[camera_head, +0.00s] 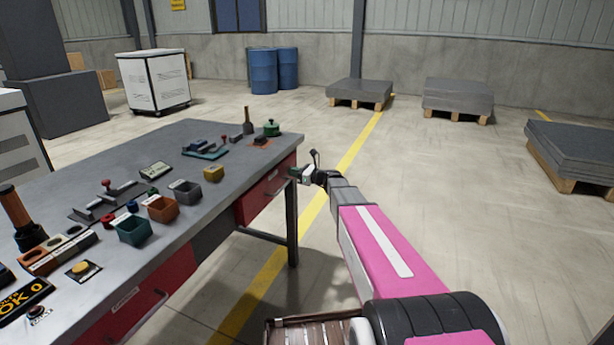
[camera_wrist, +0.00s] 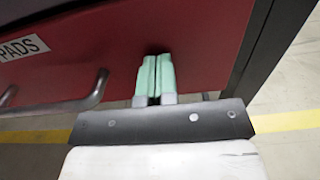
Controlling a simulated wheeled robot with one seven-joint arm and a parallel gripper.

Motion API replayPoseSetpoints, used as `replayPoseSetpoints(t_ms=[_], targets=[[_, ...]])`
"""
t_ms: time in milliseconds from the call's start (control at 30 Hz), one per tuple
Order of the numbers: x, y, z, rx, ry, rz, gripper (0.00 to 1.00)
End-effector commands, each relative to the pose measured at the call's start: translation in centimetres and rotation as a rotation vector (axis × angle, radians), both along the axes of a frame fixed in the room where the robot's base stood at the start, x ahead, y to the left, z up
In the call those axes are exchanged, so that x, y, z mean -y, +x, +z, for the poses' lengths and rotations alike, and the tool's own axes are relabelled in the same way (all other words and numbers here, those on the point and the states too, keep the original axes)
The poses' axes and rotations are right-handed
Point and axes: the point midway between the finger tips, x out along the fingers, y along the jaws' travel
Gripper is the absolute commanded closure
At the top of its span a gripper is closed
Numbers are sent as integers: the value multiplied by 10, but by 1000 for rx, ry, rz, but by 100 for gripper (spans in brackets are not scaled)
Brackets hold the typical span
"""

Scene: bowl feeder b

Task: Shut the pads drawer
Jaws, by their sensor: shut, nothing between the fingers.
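The pads drawer (camera_head: 262,198) has a red front under the far end of the grey workbench. In the wrist view its red front (camera_wrist: 190,35) fills the top, with a white PADS label (camera_wrist: 24,46) at the left and a grey bar handle (camera_wrist: 65,104) below it. My gripper (camera_wrist: 155,62) is shut and empty, its green fingertips at the drawer front to the right of the handle. They look close against it; I cannot tell if they touch. In the head view my gripper (camera_head: 294,172) is beside the drawer's right end. Any remaining gap behind the front is hidden.
The workbench top (camera_head: 225,150) carries bins, tools and small parts. Another red drawer (camera_head: 130,300) is nearer, with a dark panel (camera_head: 213,236) between. A dark table leg (camera_head: 292,225) stands just right of the pads drawer. The floor to the right is open.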

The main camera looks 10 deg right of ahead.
Motion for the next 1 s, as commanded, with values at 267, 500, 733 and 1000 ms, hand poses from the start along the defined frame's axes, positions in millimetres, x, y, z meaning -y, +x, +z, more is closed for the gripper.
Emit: replayPoseSetpoints(t_ms=[267,500,733,1000], targets=[[-23,14,0,0,0,0,100],[-28,17,0,1,1,1,100],[-30,18,1,1,2,3,100],[-22,9,1,1,3,3,100]])
